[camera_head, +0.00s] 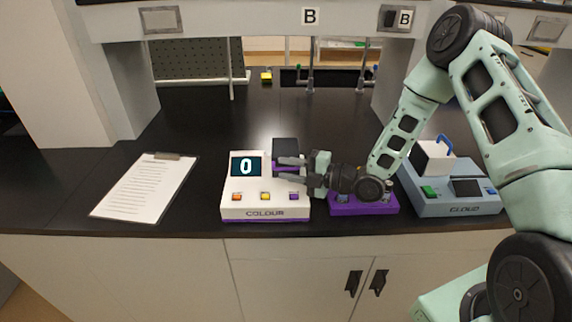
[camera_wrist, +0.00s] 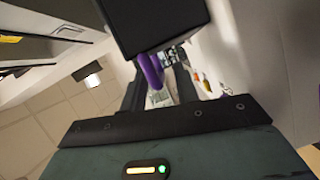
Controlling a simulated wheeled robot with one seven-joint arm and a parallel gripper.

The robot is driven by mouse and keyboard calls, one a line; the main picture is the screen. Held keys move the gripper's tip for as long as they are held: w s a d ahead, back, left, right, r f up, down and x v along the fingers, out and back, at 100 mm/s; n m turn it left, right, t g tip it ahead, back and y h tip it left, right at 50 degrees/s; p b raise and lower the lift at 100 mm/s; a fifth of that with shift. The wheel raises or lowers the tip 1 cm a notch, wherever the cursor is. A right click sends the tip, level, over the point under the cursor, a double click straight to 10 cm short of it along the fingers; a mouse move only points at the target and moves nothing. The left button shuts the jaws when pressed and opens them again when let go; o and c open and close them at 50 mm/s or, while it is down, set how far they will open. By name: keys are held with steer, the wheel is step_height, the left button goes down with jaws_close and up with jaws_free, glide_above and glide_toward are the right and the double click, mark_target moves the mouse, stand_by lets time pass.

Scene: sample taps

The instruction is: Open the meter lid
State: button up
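The white COLOUR meter (camera_head: 236,192) stands on the black bench, its screen reading 0. On its right side is a black block-like lid (camera_head: 286,147) with a purple part under it; I cannot tell whether the lid is fully down. My gripper (camera_head: 284,168) points left at this purple part, its two fingers apart. In the wrist view, the black lid (camera_wrist: 160,22) fills the top and a purple curved piece (camera_wrist: 150,70) shows between the open fingers (camera_wrist: 160,85). I cannot tell whether either finger touches it. A blue-grey CLOUD meter (camera_head: 456,206) with a white lid stands at the right.
A purple rack (camera_head: 362,206) sits between the meters, partly under my wrist. A clipboard (camera_head: 148,187) lies on the left. A small yellow item (camera_head: 266,76) and taps (camera_head: 310,78) are at the back. The bench behind the COLOUR meter is mostly clear.

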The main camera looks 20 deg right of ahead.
steer(key=shift+w+a, duration=0.3)
steer(key=shift+a, duration=0.1)
jaws_close()
